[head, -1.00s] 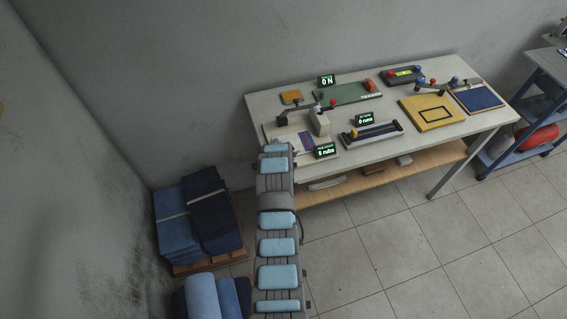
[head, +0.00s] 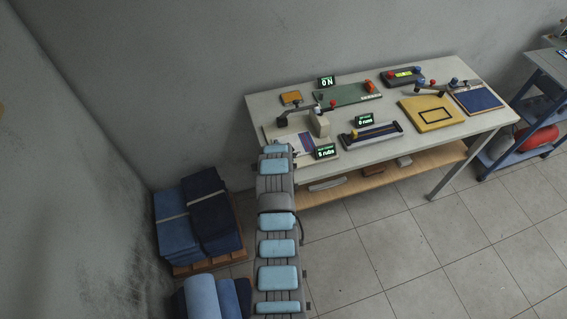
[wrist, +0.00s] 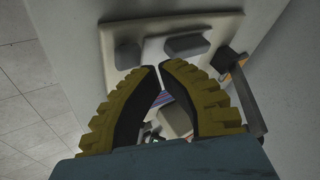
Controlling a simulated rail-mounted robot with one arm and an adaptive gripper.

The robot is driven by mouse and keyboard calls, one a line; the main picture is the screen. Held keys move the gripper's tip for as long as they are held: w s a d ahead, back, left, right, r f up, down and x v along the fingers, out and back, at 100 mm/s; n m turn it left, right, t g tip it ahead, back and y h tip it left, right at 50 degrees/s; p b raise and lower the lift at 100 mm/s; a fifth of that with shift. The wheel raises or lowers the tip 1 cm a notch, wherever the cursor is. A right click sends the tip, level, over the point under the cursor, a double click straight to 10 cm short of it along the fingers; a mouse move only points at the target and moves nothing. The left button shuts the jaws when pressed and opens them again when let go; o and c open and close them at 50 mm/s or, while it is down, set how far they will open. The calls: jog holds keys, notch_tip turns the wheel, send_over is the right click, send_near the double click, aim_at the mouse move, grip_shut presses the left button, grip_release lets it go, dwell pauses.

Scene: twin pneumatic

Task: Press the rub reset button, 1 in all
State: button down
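The rub tester (head: 270,131), a cream base plate with a pale block and a dark lever arm, stands at the left end of the table. Its small dark display (head: 326,151) shows green text, seemingly a rub count. My arm reaches up to the tester's front edge in the head view, where I cannot make out the gripper. In the wrist view my gripper (wrist: 159,66) has its yellow-padded fingers' tips almost together, with nothing seen held. Beyond the tips lie the cream plate (wrist: 215,27) and two grey blocks, (wrist: 128,55) and (wrist: 187,45). I cannot pick out the reset button.
The table (head: 384,143) also holds a green device (head: 347,94), a slotted device (head: 372,134), a yellow framed board (head: 418,117) and a blue pad (head: 478,99). Folded blue cloth stacks (head: 172,228) stand on the floor at left.

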jog(key=shift+f, duration=0.15)
jog(key=shift+f+b, duration=0.3)
jog(key=shift+b, duration=0.1)
jog(key=shift+f+b, duration=0.35)
jog(key=shift+f, duration=0.15)
dwell(1.0)
jog(key=shift+r, duration=0.95)
jog(key=shift+r+p, duration=0.8)
jog(key=shift+r, duration=1.75)
jog(key=shift+f, duration=0.1)
